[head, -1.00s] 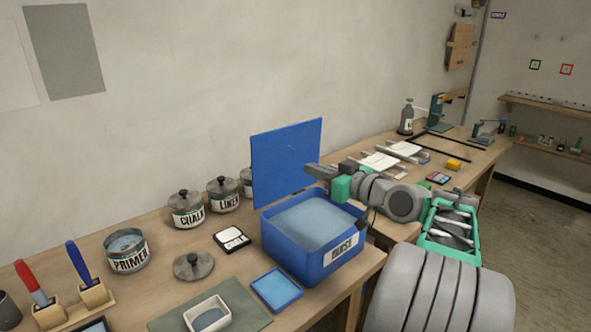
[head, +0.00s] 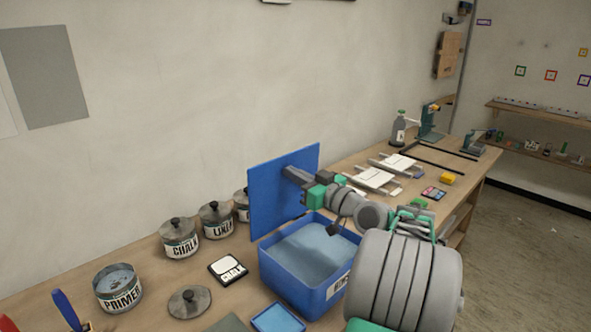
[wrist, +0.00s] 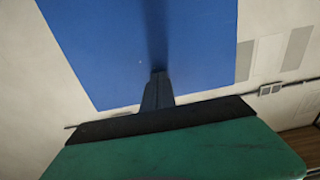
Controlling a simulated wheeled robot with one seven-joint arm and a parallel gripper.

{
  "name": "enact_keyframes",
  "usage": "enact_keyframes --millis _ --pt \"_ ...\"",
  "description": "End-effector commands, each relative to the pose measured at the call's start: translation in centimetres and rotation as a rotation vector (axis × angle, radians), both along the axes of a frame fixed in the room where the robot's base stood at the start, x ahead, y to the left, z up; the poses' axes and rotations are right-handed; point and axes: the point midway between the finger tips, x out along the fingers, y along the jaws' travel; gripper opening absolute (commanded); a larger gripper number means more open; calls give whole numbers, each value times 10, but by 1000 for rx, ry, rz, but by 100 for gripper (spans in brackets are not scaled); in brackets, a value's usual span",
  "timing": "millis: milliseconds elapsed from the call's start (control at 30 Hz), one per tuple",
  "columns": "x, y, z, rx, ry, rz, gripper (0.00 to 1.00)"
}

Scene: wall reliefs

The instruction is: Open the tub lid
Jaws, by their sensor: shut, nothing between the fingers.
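The blue tub (head: 300,283) stands on the workbench with pale blue contents inside. Its blue lid (head: 270,200) stands upright at the tub's back edge, swung open. My gripper (head: 289,173) is shut and empty, its tip at the front face of the lid. In the wrist view the shut fingers (wrist: 157,88) point at the blue lid (wrist: 120,45), which fills the upper middle. Whether the fingertips touch the lid is hard to tell.
Lidded cans (head: 180,240) and an open primer can (head: 118,287) stand left of the tub. A scale (head: 228,269), a loose can lid (head: 190,301) and a small blue tray (head: 278,318) lie nearby. The wall is close behind the lid.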

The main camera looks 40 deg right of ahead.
Motion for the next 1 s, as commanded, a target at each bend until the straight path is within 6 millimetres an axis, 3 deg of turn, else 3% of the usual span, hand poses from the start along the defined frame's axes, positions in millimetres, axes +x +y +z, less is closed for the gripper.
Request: enact_keyframes --millis 333,467,633,1000 --pt "-2 -6 0 -2 4 -11 0" --pt "14 -1 8 -19 76 -5 0" --pt "38 2 0 -18 111 -7 0" --pt "40 2 5 -17 110 -8 0"
